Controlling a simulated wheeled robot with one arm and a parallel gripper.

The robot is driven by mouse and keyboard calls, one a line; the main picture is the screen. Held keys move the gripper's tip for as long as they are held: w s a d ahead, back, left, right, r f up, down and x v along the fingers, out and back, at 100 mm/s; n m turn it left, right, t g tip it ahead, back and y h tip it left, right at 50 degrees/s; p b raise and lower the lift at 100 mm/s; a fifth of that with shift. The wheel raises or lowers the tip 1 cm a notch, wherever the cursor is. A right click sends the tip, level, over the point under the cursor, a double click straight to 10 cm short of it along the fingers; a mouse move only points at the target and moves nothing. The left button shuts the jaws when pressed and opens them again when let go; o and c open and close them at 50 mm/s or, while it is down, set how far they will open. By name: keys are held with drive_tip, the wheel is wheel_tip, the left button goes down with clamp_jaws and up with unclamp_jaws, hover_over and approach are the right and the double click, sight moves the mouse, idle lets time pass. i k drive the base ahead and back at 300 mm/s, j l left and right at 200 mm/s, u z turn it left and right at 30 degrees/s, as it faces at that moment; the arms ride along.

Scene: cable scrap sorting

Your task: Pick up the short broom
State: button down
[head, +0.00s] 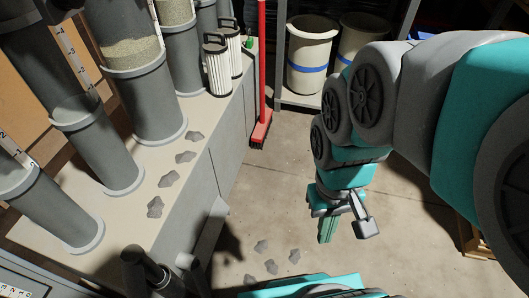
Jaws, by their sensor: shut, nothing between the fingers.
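A broom with a red handle (262,65) and a dark-bristled red head (261,133) stands upright on the floor, close to the end of the workbench. The top of its handle runs out of the picture, so its full length is hidden. My gripper (326,238) hangs over the open floor, lower and to the right of the broom head and apart from it. Its green fingers point down, are shut and hold nothing.
The pale workbench (125,215) on the left bears grey columns, white ribbed filters (217,68) and several grey scraps. More scraps (272,266) lie on the floor. A shelf at the back holds white bins (311,55). Floor between broom and gripper is clear.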

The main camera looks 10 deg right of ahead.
sight(260, 131)
drive_tip(key=i+l, duration=0.75)
drive_tip(key=l, duration=0.1)
